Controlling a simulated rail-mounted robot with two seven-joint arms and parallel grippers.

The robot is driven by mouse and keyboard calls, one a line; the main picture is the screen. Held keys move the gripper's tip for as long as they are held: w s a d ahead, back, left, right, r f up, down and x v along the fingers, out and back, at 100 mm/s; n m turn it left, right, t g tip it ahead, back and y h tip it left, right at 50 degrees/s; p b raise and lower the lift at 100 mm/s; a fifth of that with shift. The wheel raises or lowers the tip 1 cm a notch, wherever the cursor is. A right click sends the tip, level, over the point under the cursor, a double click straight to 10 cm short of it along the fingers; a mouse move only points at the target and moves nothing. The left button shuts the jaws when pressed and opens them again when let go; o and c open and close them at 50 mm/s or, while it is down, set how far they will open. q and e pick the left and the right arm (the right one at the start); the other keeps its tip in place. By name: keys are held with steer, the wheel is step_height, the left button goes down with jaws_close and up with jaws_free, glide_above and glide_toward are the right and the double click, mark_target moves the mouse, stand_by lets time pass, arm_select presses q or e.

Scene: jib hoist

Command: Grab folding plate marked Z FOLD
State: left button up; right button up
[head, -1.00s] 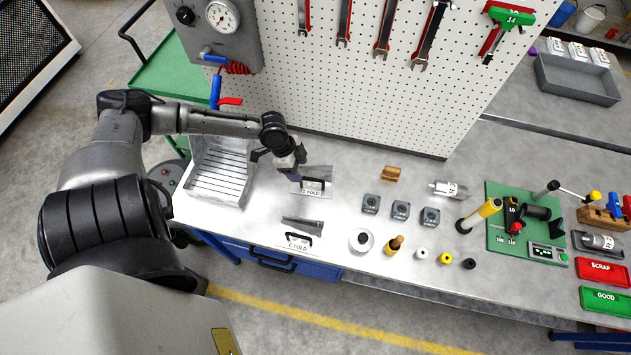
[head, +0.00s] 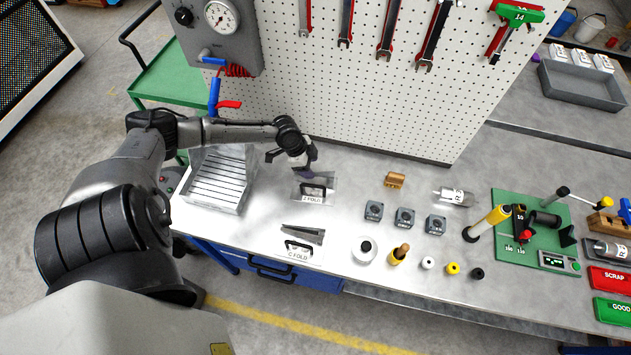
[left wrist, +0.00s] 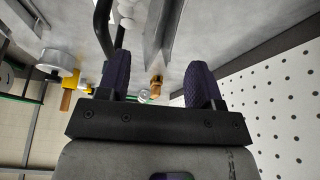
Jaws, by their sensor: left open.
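The folding plate marked Z FOLD (head: 325,184) lies on the bench near the pegboard, with a black handle and a white label at its front. My left gripper (head: 306,174) is open just above its left part and hides some of it. In the left wrist view, my left gripper (left wrist: 160,85) has its two dark fingers spread. A bent metal plate (left wrist: 160,30) shows ahead of the gap between them, and a black handle (left wrist: 105,28) lies ahead of the left finger. I cannot tell whether a finger touches the plate. My right gripper is not in view.
A similar plate marked C FOLD (head: 305,234) lies nearer the bench's front edge. A ribbed metal tray (head: 218,178) stands left of the gripper. Several grey blocks (head: 404,217) sit to the right. The pegboard (head: 370,100) rises close behind the plate.

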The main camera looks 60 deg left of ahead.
arm_select(q)
steer(key=shift+x, duration=2.65)
steer(key=shift+s+a, duration=0.1)
steer(key=shift+s, duration=0.05)
steer(key=shift+c, duration=0.3)
steer(key=c, duration=0.9)
steer(key=shift+c, duration=0.4)
steer(key=shift+r, duration=0.1)
